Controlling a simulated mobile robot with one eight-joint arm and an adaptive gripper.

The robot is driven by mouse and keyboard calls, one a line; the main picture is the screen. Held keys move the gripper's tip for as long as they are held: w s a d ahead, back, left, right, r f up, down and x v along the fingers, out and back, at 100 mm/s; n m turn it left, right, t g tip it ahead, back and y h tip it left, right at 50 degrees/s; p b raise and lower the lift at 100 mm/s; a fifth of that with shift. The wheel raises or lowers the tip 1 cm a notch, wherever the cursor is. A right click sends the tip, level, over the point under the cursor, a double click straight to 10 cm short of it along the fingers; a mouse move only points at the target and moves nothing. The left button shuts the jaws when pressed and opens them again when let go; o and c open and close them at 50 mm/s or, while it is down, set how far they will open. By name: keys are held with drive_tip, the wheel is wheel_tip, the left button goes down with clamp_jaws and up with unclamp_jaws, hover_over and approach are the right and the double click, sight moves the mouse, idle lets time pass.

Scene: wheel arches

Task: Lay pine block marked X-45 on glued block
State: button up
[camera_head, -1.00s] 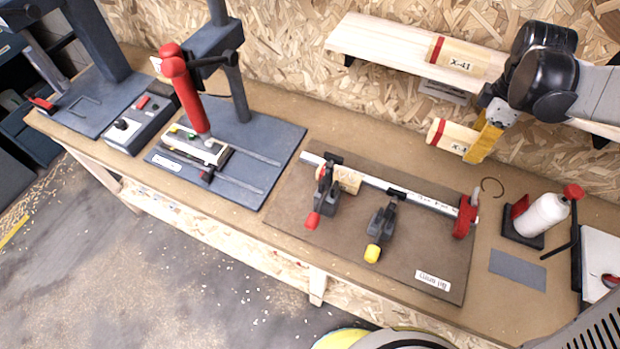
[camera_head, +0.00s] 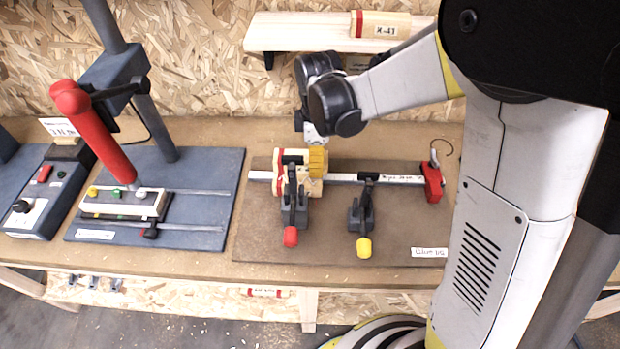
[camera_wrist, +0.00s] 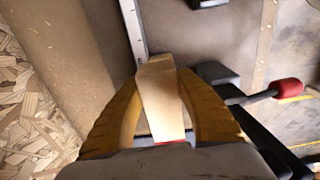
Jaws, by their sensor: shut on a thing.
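My gripper (camera_head: 316,162) has yellow fingers shut on a pine block (camera_head: 289,158) with a red band at its left end. In the wrist view the block (camera_wrist: 162,100) lies between both fingers; its marking cannot be read now. The gripper holds it at the red-handled clamp (camera_head: 292,205) on the brown board. A pale wooden piece (camera_head: 314,187), apparently the glued block, shows just below the fingers, partly hidden by the clamp. I cannot tell whether the held block touches it.
A yellow-tipped clamp (camera_head: 363,215) stands to the right on the brown board (camera_head: 330,245). A steel bar (camera_head: 375,179) with a red end stop runs behind it. Block X-41 (camera_head: 381,25) lies on the wall shelf (camera_head: 290,35). A red-handled press (camera_head: 95,130) stands left.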

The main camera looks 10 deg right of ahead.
sight(312, 181)
drive_tip(key=shift+a+f, duration=0.45)
drive_tip(key=shift+a, duration=0.1)
wheel_tip(312, 181, down, 4)
drive_tip(key=shift+b, duration=0.85)
drive_tip(key=shift+r, duration=0.1)
drive_tip(key=shift+s, duration=0.1)
drive_tip(key=o, duration=0.8)
drive_tip(key=shift+f, duration=0.2)
drive_tip(key=o, duration=0.4)
drive_tip(key=shift+c, duration=0.2)
drive_tip(key=shift+r, duration=0.1)
